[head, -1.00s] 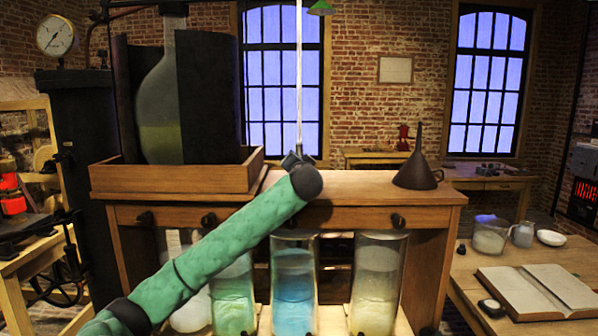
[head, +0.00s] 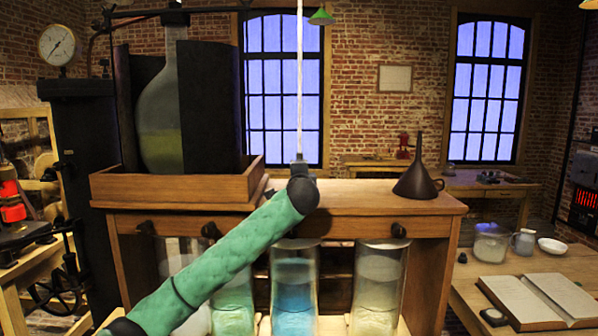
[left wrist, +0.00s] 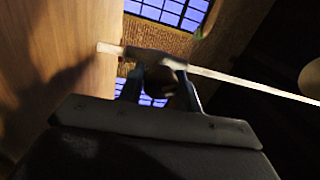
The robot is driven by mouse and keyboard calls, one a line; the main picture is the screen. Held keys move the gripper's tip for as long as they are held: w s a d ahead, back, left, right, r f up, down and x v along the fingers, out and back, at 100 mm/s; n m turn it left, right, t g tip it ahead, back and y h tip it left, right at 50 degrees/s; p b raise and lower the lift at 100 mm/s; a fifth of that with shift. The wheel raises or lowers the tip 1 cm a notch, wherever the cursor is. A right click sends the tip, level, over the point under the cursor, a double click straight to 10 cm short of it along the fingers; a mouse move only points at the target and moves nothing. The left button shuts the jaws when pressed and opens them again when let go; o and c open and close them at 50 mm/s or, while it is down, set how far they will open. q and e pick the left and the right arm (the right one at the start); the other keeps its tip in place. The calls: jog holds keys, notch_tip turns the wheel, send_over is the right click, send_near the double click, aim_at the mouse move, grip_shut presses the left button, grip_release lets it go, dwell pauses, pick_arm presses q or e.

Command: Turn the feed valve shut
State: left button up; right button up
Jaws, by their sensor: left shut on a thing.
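My left gripper (head: 299,163) is at the end of the green-sleeved arm, above the bench top near its middle. It is shut on a thin pale rod (head: 299,80) that stands upright and runs out of the top of the head view. In the left wrist view the gripper (left wrist: 158,75) is around a dark piece on the rod (left wrist: 245,84), one end of which shows beside a wooden surface. Dark knobs sit on the bench front, at left (head: 146,227), centre-left (head: 210,230) and right (head: 399,230). I cannot tell which fitting is the feed valve. My right gripper is not in view.
A large flask (head: 160,125) stands in a wooden tray (head: 175,190) on the bench's left. A dark funnel (head: 417,180) stands at the right. Glass jars with green, blue (head: 294,290) and pale (head: 378,290) liquid stand below. An open book (head: 540,298) lies on the right table.

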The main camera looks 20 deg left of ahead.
pick_arm(q)
jog(key=m+p, duration=0.1)
jog(key=m, duration=0.3)
jog(key=shift+p, duration=0.4)
jog(key=shift+m+h+p, duration=0.3)
jog(key=shift+m+p, duration=0.15)
jog(key=shift+m, duration=0.85)
jog(key=shift+f, duration=0.1)
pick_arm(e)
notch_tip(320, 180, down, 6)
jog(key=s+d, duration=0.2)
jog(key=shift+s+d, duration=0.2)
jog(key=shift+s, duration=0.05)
pick_arm(q)
jog(key=shift+d, duration=0.1)
jog(key=o, duration=1)
jog(key=shift+c, duration=0.2)
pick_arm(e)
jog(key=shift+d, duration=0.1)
pick_arm(q)
jog(key=shift+s, duration=0.15)
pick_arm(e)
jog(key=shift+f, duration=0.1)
